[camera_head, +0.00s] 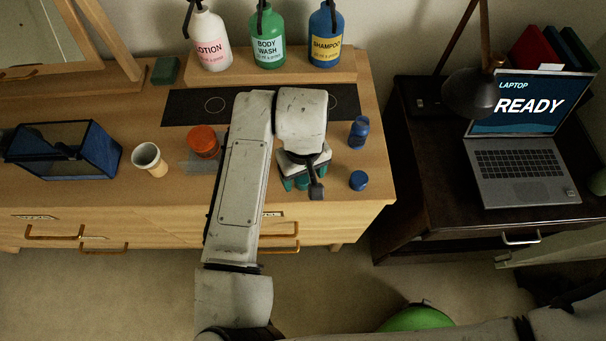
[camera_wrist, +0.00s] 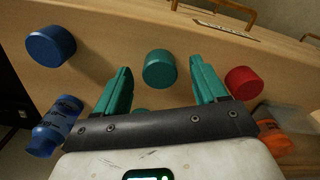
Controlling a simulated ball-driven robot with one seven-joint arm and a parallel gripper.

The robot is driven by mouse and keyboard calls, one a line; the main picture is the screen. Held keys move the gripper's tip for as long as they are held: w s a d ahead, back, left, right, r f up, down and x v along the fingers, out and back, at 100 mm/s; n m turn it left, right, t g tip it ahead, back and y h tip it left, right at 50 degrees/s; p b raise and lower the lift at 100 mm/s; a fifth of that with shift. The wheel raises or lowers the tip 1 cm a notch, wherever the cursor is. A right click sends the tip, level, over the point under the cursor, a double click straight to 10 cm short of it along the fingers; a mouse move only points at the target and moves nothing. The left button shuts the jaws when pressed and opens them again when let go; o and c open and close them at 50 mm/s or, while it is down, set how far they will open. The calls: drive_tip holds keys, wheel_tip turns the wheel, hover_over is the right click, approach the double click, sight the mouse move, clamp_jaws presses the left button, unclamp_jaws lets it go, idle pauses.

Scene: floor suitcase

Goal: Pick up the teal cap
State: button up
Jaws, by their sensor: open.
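The teal cap (camera_wrist: 159,69) sits on the wooden dresser top in the wrist view. My gripper (camera_wrist: 161,78) has its two teal fingers apart, one on each side of the cap in the picture. The cap looks untouched, and the gap between the jaws is empty. In the head view my gripper (camera_head: 301,183) is over the dresser's front part, and my arm hides the teal cap there. A bit of another teal thing (camera_wrist: 141,112) shows behind the gripper's palm, mostly hidden.
A blue cap (camera_wrist: 50,46) and blue bottle (camera_wrist: 56,124) lie left in the wrist view; a red cap (camera_wrist: 243,83) and orange container (camera_wrist: 273,138) lie right. In the head view, a cup (camera_head: 149,158) and pump bottles (camera_head: 268,38) share the dresser (camera_head: 342,208).

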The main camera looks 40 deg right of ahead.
drive_tip(key=shift+f, duration=0.75)
drive_tip(key=shift+c, duration=0.3)
drive_tip(key=c, duration=1)
drive_tip(key=shift+r, duration=0.1)
drive_tip(key=shift+c, duration=0.2)
